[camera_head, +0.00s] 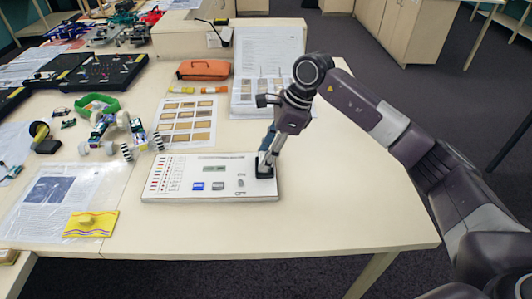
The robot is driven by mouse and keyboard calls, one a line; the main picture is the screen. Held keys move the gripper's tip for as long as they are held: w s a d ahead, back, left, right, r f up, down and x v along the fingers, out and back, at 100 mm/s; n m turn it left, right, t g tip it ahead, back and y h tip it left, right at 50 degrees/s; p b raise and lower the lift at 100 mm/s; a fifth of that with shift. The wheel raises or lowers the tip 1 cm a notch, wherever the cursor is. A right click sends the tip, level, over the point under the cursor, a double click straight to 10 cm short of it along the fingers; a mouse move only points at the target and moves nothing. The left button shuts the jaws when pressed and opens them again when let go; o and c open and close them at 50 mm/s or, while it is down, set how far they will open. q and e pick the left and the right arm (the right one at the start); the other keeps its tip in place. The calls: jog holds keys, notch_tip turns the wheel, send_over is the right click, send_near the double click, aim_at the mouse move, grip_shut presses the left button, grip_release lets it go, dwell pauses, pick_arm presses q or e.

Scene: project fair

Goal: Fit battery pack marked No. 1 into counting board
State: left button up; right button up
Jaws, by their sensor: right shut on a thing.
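The white counting board (232,170) lies flat on the table, with a small display, blue and grey buttons and rows of coloured marks on its left part. My right gripper (267,163) points down over the board's right end and is shut on a small dark thing, probably the battery pack (264,172). The fingers hide much of it, and no number can be read. It is at or just above the board's surface; I cannot tell whether it is seated. My left gripper is not in view.
A small wheeled robot (103,132) stands left of the board, with a yellow packet (91,223) nearer the front. The table's right side is clear.

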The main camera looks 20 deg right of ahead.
jog(key=shift+f+b, duration=0.4)
jog(key=shift+f, duration=0.1)
jog(key=o, duration=1.7)
jog(key=shift+c, duration=0.2)
jog(key=shift+r, duration=0.1)
jog(key=shift+r+p, duration=1.85)
jog(key=shift+r, duration=1.55)
